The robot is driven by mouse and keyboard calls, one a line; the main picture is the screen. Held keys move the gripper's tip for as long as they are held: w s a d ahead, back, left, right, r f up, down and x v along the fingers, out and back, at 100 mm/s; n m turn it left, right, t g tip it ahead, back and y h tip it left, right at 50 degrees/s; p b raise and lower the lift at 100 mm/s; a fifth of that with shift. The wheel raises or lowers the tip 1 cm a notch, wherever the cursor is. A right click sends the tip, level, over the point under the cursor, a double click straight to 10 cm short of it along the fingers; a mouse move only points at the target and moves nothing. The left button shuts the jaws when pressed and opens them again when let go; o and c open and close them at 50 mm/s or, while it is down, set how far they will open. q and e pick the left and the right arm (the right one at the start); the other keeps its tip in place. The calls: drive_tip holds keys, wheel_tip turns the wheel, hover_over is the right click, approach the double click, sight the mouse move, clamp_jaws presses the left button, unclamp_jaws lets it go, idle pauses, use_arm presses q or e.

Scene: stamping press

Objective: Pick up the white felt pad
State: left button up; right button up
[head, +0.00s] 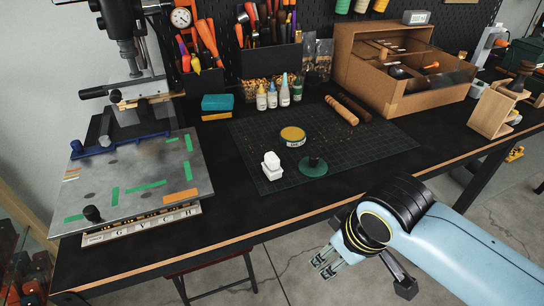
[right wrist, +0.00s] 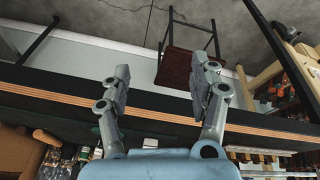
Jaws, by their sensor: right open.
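A small white lumpy thing (head: 271,163), like two stacked white pieces, lies on the dark cutting mat (head: 372,150) in the head view; it is the only loose white item there, and I cannot tell for sure that it is the felt pad. My right gripper (head: 325,263) is open and empty in front of the bench's front edge, well apart from the white thing. In the right wrist view its two fingers (right wrist: 160,68) are spread, with nothing between them. My left gripper is not in view.
A green disc with a dark knob (head: 313,168) and a yellow-topped tin (head: 293,136) stand near the white thing. The press plate (head: 140,175) is at left, small bottles (head: 272,98) and a wooden box (head: 385,95) behind. A stool (head: 212,265) stands below the front edge.

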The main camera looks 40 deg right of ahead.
drive_tip(key=w+r+p, duration=0.2)
drive_tip(key=w+r, duration=0.1)
drive_tip(key=r, duration=0.6)
drive_tip(key=m+t+p, duration=0.1)
drive_tip(key=m, duration=0.1)
approach(274, 158)
drive_tip(key=f, duration=0.2)
drive_tip(key=x, duration=0.4)
drive_tip(key=shift+w+a+f, duration=0.15)
drive_tip(key=shift+w+f, duration=0.05)
drive_tip(key=shift+w, duration=0.25)
drive_tip(key=shift+d+p+x, duration=0.1)
drive_tip(key=shift+p+x, duration=0.1)
drive_tip(key=shift+x, duration=1.3)
drive_tip(key=shift+d+p+x, duration=0.15)
drive_tip(key=shift+x, duration=1.4)
drive_tip(key=shift+r, duration=0.1)
drive_tip(key=c, duration=1.2)
